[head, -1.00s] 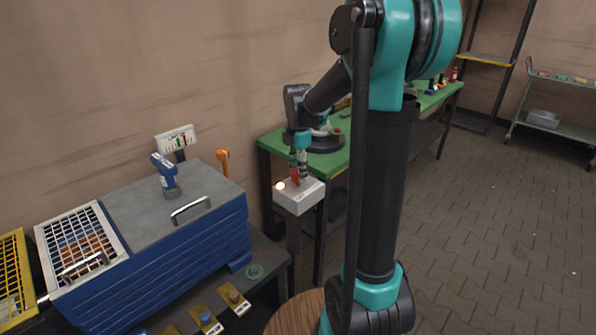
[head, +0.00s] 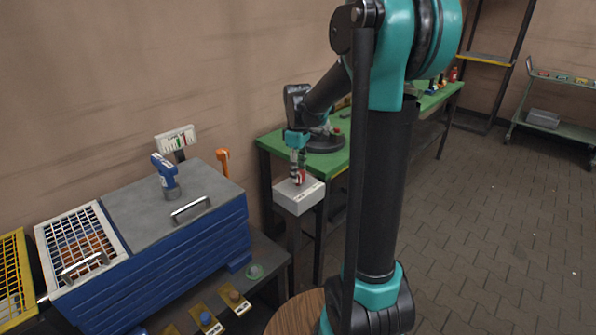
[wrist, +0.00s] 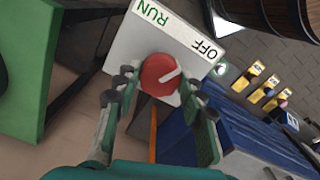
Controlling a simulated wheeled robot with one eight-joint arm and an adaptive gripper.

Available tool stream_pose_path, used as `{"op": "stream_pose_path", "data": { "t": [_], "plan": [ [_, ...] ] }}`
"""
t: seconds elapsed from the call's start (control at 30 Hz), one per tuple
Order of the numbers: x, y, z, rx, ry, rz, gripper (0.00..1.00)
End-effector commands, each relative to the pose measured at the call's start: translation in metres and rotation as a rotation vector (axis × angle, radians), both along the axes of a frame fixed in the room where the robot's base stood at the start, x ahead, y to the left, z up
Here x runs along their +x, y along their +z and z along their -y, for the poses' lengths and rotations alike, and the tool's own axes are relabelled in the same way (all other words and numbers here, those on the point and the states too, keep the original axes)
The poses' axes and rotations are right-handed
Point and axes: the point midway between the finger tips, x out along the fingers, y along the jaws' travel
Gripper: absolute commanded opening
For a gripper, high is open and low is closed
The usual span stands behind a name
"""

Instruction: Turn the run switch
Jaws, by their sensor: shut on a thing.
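The run switch is a red round knob (wrist: 158,74) with a white line, on a pale box (wrist: 122,50) with RUN and OFF labels. The white line points toward the OFF side. In the head view the pale box (head: 293,198) stands on a dark post beside the green table. My gripper (wrist: 162,86) is shut on the knob, with a finger on each side of it. In the head view my gripper (head: 298,178) is low over the box and hides part of the knob.
A green table (head: 272,143) is behind the box. The floor at right is mostly open.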

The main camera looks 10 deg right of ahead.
Motion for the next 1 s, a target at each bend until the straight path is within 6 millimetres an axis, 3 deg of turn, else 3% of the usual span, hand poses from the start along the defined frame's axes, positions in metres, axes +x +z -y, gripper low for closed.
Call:
{"op": "stream_pose_path", "data": {
  "t": [0.4,1.0],
  "plan": [
    [0.0004,0.0002,0.0001,-0.001,-0.221,0.001,0.11],
    [0.0004,0.0002,0.0001,-0.001,-0.266,0.001,0.11]
  ]
}}
